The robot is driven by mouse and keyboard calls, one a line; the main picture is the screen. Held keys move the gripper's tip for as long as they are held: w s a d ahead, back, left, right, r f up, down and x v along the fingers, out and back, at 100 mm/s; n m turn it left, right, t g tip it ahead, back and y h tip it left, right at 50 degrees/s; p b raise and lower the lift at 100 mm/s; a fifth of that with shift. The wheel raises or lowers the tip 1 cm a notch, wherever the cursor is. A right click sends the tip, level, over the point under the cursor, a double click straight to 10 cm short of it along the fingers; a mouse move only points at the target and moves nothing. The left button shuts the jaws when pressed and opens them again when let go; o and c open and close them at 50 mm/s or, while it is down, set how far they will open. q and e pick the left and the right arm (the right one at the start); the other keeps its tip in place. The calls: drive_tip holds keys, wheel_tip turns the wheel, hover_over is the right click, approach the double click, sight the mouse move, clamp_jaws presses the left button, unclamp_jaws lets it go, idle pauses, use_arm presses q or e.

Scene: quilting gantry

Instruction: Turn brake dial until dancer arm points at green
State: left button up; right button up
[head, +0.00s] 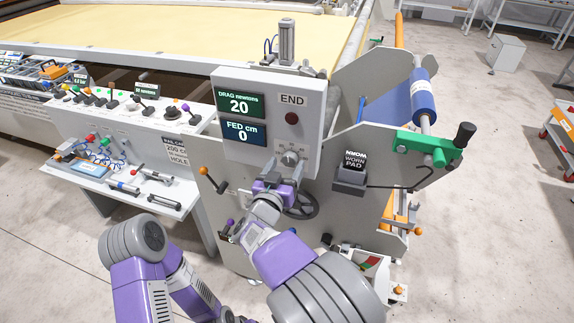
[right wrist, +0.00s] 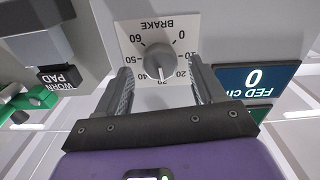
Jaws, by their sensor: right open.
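The brake dial (head: 290,158) is a round grey knob on the white control panel, under a red button. In the right wrist view the dial (right wrist: 158,60) shows upside down, with a scale from 0 to 60 and its pointer toward the low-middle numbers. My right gripper (head: 282,176) is just in front of it. In the right wrist view the open fingers of this gripper (right wrist: 161,72) stand on either side of the knob, with gaps visible. A small red-and-green scale (head: 370,262) shows low on the machine; I cannot make out where the dancer arm points. My left gripper is out of view.
The drag display (head: 240,105) reads 20 and the fed display (head: 245,132) reads 0. A dark handwheel (head: 302,204) sits below the dial. A worn pad box (head: 350,180) and a crank with a black handle (head: 464,135) are to the right.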

drive_tip(key=shift+x, duration=0.8)
drive_tip(key=c, duration=1.1)
drive_tip(key=shift+o, duration=0.2)
drive_tip(key=shift+m, duration=0.4)
drive_tip(key=m+b, duration=0.1)
drive_tip(key=m, duration=0.1)
drive_tip(key=shift+f+m+b, duration=0.1)
drive_tip(key=shift+m+b, duration=1.2)
drive_tip(key=shift+m, duration=0.6)
